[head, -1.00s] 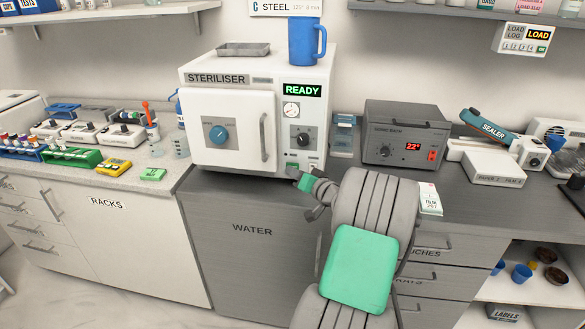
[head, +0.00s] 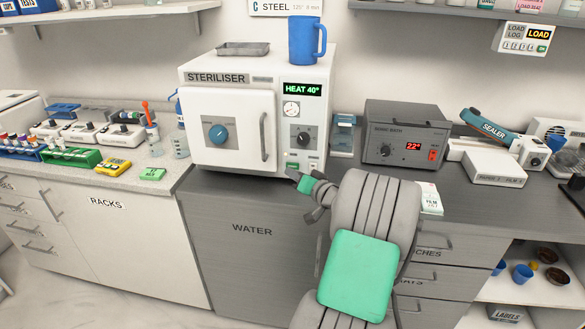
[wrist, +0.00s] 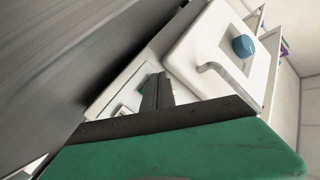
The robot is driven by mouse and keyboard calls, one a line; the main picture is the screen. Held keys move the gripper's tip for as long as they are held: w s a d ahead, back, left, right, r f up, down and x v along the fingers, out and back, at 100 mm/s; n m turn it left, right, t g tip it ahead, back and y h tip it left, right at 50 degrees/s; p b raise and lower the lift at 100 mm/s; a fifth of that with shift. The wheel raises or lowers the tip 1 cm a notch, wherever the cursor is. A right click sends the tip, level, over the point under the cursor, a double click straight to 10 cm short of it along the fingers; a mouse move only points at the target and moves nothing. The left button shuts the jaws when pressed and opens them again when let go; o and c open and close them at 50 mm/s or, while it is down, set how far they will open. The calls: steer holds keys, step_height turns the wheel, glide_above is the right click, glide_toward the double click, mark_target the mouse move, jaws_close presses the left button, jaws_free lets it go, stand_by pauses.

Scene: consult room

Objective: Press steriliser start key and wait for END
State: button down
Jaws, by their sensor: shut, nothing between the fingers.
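The white steriliser (head: 212,167) stands on the counter with its door shut. Its display (head: 302,89) reads "HEAT 40°" in green. The green start key (head: 292,165) is low on the right of its front panel; in the wrist view a green key (wrist: 143,89) shows beside my fingers. My gripper (head: 291,174) is shut and empty, just below and in front of the key. In the wrist view the shut fingers (wrist: 158,88) point at the lower panel. I cannot tell whether they touch the key.
A blue jug (head: 303,42) and a metal tray (head: 243,48) sit on top of the steriliser. A grey sonic bath (head: 400,137) stands to its right, with a sealer (head: 490,130) beyond. Racks and a yellow timer (head: 114,167) are on the left counter.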

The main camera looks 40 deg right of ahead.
steer(key=shift+s+a, duration=0.8)
steer(key=shift+a, duration=0.2)
steer(key=shift+s+a, duration=0.75)
steer(key=shift+a, duration=0.25)
steer(key=a+f+n+g+y+p, duration=0.2)
steer(key=a+n+g+y, duration=0.4)
steer(key=a, duration=2.1)
steer(key=s+a+n+g+h, duration=0.1)
steer(key=s+a+g+h, duration=0.1)
steer(key=s, duration=0.6)
steer(key=s+a+n+g+h, duration=0.2)
steer(key=s+a+g, duration=0.3)
steer(key=s+a, duration=0.1)
steer(key=shift+s+r+p, duration=0.45)
steer(key=shift+s, duration=0.4)
